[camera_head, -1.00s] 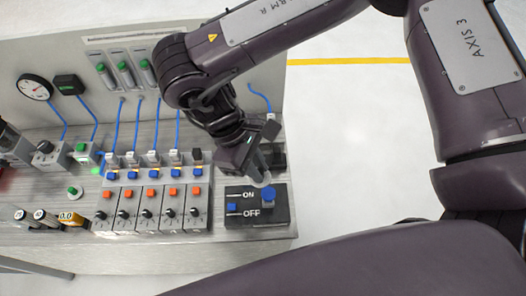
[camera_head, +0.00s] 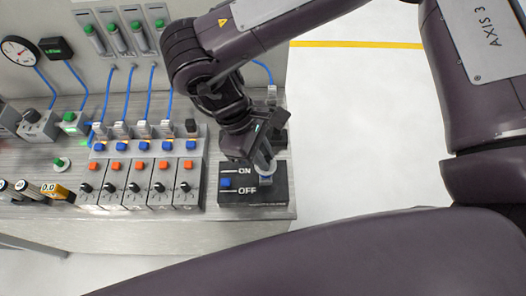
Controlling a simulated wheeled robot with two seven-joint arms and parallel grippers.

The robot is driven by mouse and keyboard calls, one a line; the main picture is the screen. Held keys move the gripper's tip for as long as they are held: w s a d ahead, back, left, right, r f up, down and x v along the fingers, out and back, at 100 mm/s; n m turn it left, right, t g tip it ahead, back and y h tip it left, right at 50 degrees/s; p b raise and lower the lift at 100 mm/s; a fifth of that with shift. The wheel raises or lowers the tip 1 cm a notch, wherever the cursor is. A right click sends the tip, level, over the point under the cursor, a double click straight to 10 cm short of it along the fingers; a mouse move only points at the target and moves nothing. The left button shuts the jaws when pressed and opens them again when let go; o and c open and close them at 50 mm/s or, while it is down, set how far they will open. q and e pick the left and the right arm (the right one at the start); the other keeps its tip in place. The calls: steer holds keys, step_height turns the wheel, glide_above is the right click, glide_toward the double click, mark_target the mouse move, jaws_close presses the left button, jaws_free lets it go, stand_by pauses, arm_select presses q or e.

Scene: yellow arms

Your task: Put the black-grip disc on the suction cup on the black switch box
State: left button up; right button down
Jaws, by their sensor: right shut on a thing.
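The black switch box (camera_head: 281,196) stands at the bench's front right corner, marked ON and OFF, with a small blue button (camera_head: 225,183) on its left side. My right gripper (camera_head: 262,158) is over the box's right part, shut on a pale-rimmed disc (camera_head: 266,169). The fingers hide most of the disc and its grip. The suction cup (camera_head: 265,181) on the box shows only partly, just under the disc. I cannot tell whether disc and cup touch. My left gripper is not in view.
A row of grey switch modules (camera_head: 148,185) with orange and blue buttons stands close left of the box. A gauge (camera_head: 18,51) hangs on the back panel. Blue cables run behind my right gripper.

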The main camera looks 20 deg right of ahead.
steer(key=shift+f, duration=0.4)
steer(key=shift+f+b, duration=0.4)
steer(key=c, duration=1.3)
jaws_free()
